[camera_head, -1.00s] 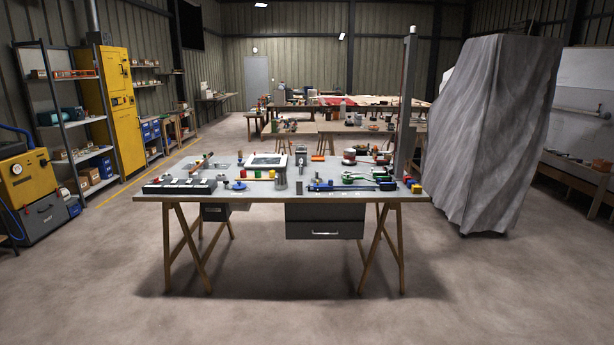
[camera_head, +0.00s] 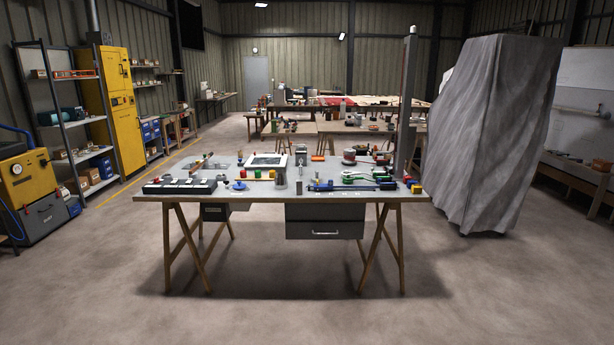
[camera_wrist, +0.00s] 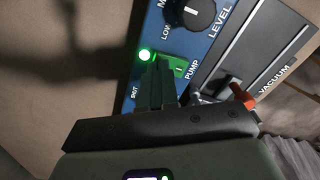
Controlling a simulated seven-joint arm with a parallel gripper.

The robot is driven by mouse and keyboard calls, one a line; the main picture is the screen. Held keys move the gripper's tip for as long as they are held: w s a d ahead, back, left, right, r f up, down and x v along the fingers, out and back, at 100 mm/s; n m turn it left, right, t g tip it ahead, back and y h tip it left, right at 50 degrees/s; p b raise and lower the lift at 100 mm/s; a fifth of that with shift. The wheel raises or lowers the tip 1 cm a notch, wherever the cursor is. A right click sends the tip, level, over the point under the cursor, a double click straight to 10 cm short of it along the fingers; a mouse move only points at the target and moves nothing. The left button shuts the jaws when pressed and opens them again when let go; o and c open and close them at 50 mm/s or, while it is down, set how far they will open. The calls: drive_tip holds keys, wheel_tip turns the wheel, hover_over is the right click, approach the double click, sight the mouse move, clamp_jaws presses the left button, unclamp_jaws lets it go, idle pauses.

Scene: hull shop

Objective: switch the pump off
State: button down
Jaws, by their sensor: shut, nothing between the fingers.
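The wrist view shows a blue control panel (camera_wrist: 180,42) close up. A green switch (camera_wrist: 179,71) sits beside the label PUMP and is partly hidden behind my fingers. A round green lamp (camera_wrist: 146,54) next to it is lit. My gripper (camera_wrist: 162,72) is shut and empty, its dark fingertips over or against the left part of the switch. I cannot tell whether they touch it. The switch's exact position is hidden. My gripper does not show clearly in the head view.
A black LEVEL knob (camera_wrist: 188,12) is just above the fingertips. To the right is a grey VACUUM panel with a red-tipped lever (camera_wrist: 242,96). In the head view, a workbench (camera_head: 240,198) full of small items stands in mid-floor, with a draped grey object (camera_head: 490,130) to its right.

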drive_tip(key=shift+f, duration=0.45)
drive_tip(key=shift+r, duration=3.5)
